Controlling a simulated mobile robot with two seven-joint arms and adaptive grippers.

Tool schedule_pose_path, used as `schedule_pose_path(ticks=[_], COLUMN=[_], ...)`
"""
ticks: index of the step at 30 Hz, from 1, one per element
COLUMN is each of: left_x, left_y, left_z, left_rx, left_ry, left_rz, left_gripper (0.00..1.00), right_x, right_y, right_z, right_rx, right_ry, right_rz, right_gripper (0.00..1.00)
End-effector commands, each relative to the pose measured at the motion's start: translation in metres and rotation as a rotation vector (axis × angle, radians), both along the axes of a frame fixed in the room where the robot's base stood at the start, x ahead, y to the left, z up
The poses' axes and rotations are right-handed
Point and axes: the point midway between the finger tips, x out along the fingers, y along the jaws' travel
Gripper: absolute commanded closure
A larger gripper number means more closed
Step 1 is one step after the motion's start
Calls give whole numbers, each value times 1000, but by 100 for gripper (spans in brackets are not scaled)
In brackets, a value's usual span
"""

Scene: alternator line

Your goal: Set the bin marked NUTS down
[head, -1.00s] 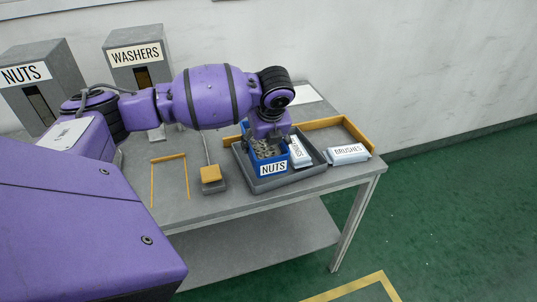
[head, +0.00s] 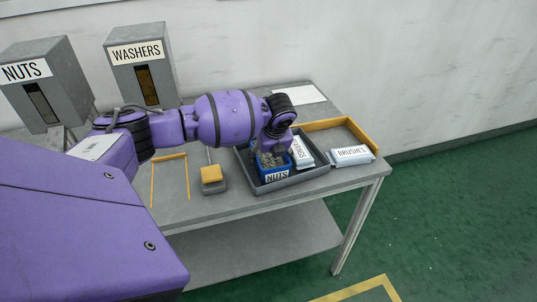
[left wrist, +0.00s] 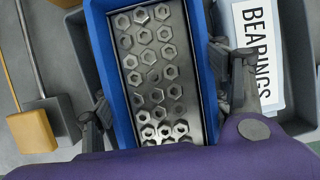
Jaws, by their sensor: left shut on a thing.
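The blue bin marked NUTS (head: 277,177) is in the grey tray (head: 316,174) on the table, with the bottom of its label close to the tray's front wall. Whether its base touches the tray floor is hidden. In the left wrist view the bin (left wrist: 118,75) is full of hex nuts. My left gripper (left wrist: 163,88) is shut on it, one finger at each side; in the head view the gripper (head: 272,152) reaches down from above. A packet marked BEARINGS (head: 302,153) lies close to the bin's right, in the same tray. My right gripper is not in view.
A packet marked BRUSHES (head: 351,155) lies right of the tray, near the yellow edging (head: 347,127). A yellow-topped block (head: 211,175) stands to the left, beside a yellow outline (head: 153,185). Grey NUTS (head: 40,85) and WASHERS (head: 142,72) dispensers stand at the back left.

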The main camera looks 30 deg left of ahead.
Motion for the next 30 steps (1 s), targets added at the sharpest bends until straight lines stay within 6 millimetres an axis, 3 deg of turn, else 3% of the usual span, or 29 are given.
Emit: schedule_pose_path(ticks=[4, 5, 9, 22, 30], left_x=[1, 0, 0, -1, -12], left_y=[0, 0, 0, -2, -16], left_z=[1, -1, 0, 6, 54], left_rx=[0, 0, 0, -2, -1], left_ry=[-3, 0, 0, -2, -6], left_rz=[0, 0, 0, -1, -3], left_gripper=[81, 29, 12, 12, 12], right_x=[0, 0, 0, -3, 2], right_y=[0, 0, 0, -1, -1], right_z=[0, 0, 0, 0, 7], right_rx=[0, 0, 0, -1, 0], right_ry=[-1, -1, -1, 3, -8], right_rz=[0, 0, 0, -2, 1], right_gripper=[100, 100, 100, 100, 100])
